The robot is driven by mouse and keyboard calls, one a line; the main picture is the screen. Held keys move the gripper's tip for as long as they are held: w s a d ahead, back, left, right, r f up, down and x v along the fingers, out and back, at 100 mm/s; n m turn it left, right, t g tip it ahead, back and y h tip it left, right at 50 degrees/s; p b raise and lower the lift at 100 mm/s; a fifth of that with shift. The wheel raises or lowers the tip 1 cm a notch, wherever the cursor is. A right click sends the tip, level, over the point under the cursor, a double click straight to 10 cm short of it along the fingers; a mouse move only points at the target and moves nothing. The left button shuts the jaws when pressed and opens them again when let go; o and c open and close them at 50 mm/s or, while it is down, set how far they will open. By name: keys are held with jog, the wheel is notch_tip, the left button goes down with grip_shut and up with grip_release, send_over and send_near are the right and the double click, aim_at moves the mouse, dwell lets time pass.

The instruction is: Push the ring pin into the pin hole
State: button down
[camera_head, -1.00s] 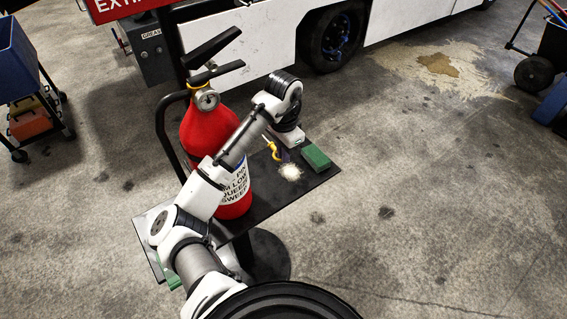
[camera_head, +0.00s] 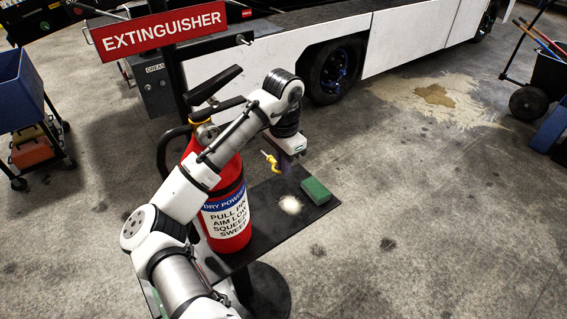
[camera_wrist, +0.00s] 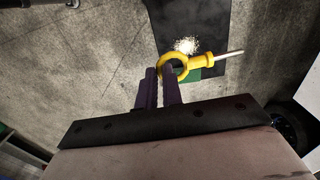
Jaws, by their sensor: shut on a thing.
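The yellow ring pin (camera_head: 272,162) is held at my gripper (camera_head: 288,163), above the dark stand shelf. In the wrist view the pin's ring (camera_wrist: 161,62) is at the purple fingertips (camera_wrist: 160,76), and its pale shaft (camera_wrist: 230,54) points right. Whether a finger passes through the ring is hard to tell. The red extinguisher (camera_head: 228,216) stands upright on the shelf, left of my gripper, with black levers (camera_head: 214,84) on top. The pin and the extinguisher head are clearly apart. I cannot make out the pin hole; my arm partly covers the extinguisher's neck.
The shelf (camera_head: 262,232) carries a green block (camera_head: 316,190) and a pile of white powder (camera_head: 290,205). A red sign (camera_head: 165,30) is on a post behind the extinguisher. A white vehicle (camera_head: 400,40) stands behind. The floor to the right is open.

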jog(key=s+d+r+m+t+h+b, duration=0.1)
jog(key=s+r+t+h, duration=0.15)
jog(key=r+h, duration=0.2)
jog(key=s+d+r+t+h, duration=0.2)
jog(key=s+r+h, duration=0.1)
jog(key=r, duration=0.3)
jog(key=s+a+r+n+t+h+b, duration=0.1)
jog(key=s+a+r+n+t+h, duration=0.1)
jog(key=s+a+r+t+h, duration=0.4)
jog(key=s+a+t, duration=0.1)
jog(key=s+a, duration=0.2)
jog(key=s, duration=0.1)
jog(key=shift+s+a+r, duration=0.15)
jog(key=shift+r, duration=0.25)
jog(key=shift+f+t+b, duration=0.1)
jog(key=shift+t+b, duration=0.15)
jog(key=shift+b, duration=0.25)
jog(key=w+a+b, duration=0.1)
jog(key=w+a, duration=0.2)
jog(key=w, duration=0.2)
jog(key=shift+a, duration=0.3)
jog(key=shift+w+a+b, duration=0.15)
jog(key=shift+w+a, duration=0.5)
jog(key=shift+w, duration=0.2)
jog(key=shift+w+a+b, duration=0.15)
jog(key=shift+w+a, duration=0.45)
jog(key=shift+w, duration=0.2)
